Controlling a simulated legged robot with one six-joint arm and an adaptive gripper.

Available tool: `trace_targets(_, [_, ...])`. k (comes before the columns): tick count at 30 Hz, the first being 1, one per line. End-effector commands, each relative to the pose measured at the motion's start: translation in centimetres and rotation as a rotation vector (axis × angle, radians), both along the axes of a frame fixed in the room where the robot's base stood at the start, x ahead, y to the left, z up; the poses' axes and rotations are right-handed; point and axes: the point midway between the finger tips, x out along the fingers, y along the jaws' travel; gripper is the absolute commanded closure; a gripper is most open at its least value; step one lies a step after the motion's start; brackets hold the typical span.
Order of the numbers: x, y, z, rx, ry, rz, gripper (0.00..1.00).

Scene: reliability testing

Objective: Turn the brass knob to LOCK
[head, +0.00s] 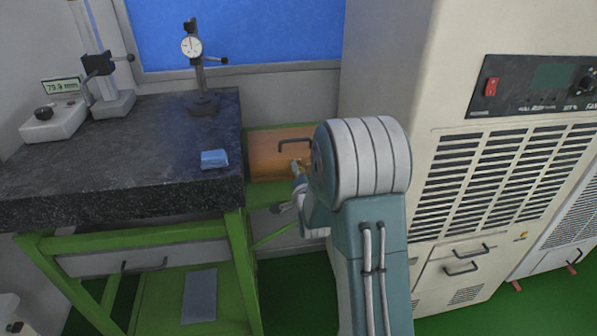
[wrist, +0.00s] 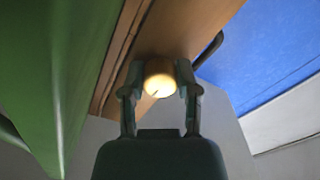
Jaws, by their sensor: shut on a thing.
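The brass knob (wrist: 160,78) shows in the wrist view as a bright round face with a short dark line near its lower edge. It sits on a wooden drawer front (wrist: 175,28). My gripper (wrist: 160,84) is shut on the knob, one finger against each side. My arm hides most of my gripper and the knob there. I see no LOCK lettering.
A dark handle (wrist: 209,49) juts from the wooden front close to the right finger. The granite table (head: 130,150) is left, with a dial gauge stand (head: 200,75) and a blue block (head: 214,159). A beige cabinet (head: 480,160) stands close on the right.

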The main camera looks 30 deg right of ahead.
Motion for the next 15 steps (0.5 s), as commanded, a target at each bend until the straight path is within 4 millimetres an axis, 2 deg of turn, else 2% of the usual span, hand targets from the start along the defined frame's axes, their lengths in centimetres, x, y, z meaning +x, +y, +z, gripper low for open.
trace_targets(1, [-0.05, -0.03, -0.23, 0.003, 0.006, -0.002, 0.45])
trace_targets(2, [-0.06, -0.02, -0.23, 0.003, 0.006, -0.002, 0.32])
trace_targets(3, [-0.06, -0.01, -0.21, 0.002, 0.005, -0.001, 0.24])
trace_targets(15, [-0.20, 0.03, -0.03, 0.001, 0.002, 0.000, 0.24])
